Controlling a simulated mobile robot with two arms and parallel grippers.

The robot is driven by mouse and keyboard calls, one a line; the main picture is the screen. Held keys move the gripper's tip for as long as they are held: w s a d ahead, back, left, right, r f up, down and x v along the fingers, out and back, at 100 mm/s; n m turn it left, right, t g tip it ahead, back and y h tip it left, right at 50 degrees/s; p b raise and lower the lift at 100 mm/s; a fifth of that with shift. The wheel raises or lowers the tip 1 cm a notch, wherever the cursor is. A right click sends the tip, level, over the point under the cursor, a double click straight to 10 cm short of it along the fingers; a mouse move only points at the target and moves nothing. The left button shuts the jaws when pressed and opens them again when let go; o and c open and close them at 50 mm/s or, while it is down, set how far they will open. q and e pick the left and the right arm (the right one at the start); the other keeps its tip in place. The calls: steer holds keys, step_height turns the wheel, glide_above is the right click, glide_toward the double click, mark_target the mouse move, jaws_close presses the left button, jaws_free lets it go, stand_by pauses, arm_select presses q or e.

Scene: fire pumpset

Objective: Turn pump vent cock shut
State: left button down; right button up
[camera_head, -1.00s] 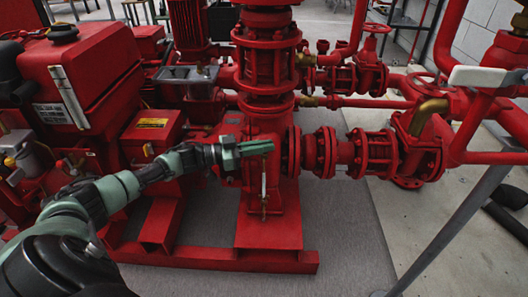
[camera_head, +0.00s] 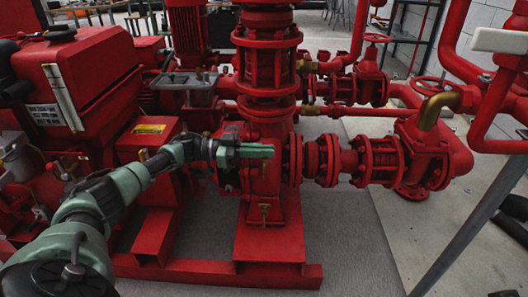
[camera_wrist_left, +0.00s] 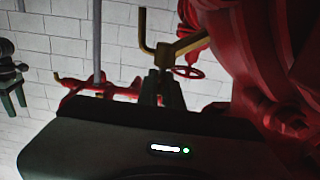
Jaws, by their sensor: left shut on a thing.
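The brass vent cock (camera_wrist_left: 180,48) shows in the left wrist view, with its stem running to the red pump casing at the right and a bent end rising at the left. My left gripper (camera_wrist_left: 161,92) is shut on its brass middle part. In the head view my left gripper (camera_head: 262,151) is in front of the red pump casing (camera_head: 266,178), below the vertical red pipe section. There the gripper's fingers hide most of the vent cock. My right gripper is not in view.
A small brass cock (camera_head: 264,209) sits low on the pump front. A red engine (camera_head: 85,75) stands at the left. Flanged red pipework with a valve (camera_head: 415,150) runs right. The grey floor (camera_head: 345,245) in front of the pump is clear.

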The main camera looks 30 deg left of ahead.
arm_select(q)
steer(key=c, duration=1.6)
jaws_free()
steer(key=p+v, duration=0.1)
steer(key=v, duration=0.6)
steer(key=shift+s+a, duration=0.15)
steer(key=shift+a, duration=0.15)
steer(key=shift+f, duration=0.1)
